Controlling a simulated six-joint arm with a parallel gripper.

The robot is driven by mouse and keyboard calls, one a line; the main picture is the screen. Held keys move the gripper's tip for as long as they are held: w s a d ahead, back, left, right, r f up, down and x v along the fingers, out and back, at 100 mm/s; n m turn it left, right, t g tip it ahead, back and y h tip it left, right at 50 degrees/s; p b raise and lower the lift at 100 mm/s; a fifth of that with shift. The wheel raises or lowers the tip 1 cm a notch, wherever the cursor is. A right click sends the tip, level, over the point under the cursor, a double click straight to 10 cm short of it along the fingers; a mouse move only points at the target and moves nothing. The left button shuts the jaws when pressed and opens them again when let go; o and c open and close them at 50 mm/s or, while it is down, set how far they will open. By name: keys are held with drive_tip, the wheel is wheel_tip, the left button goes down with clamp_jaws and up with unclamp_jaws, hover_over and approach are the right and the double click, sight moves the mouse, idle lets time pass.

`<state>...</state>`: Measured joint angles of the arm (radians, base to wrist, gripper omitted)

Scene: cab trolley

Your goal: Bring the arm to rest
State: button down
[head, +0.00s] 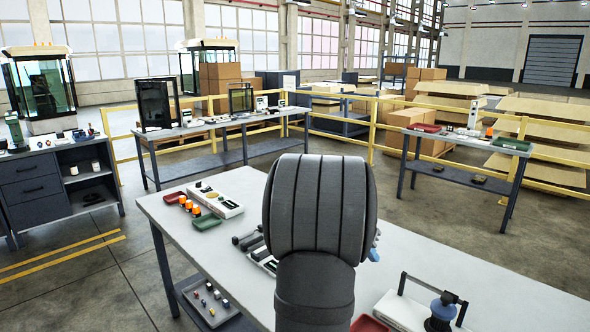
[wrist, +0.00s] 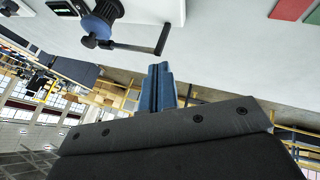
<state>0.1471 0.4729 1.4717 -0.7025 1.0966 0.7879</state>
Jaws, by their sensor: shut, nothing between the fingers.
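My gripper shows in the wrist view as two blue fingers (wrist: 158,86) close together, with nothing between them. In the head view only a small blue part of it (head: 375,249) peeks out at the right of my dark grey arm, which hides the rest. The arm stands over the middle of the near grey-white table (head: 440,262). In the wrist view the fingers are apart from a dark device with a blue knob and black handle (wrist: 104,22).
On the near table are a red tray (head: 174,198), a green tray (head: 206,222), a white panel (head: 220,204) and, at right, a joystick (head: 441,312). A cabinet (head: 35,185) stands left. Benches and yellow railing (head: 463,150) lie behind. The table right of the arm has bare room.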

wheel_tip(320, 180, up, 7)
drive_tip(key=d+m+g+y, duration=0.1)
drive_tip(key=d+g+y, duration=0.1)
drive_tip(key=shift+s+d, duration=0.15)
drive_tip(key=shift+s, duration=0.05)
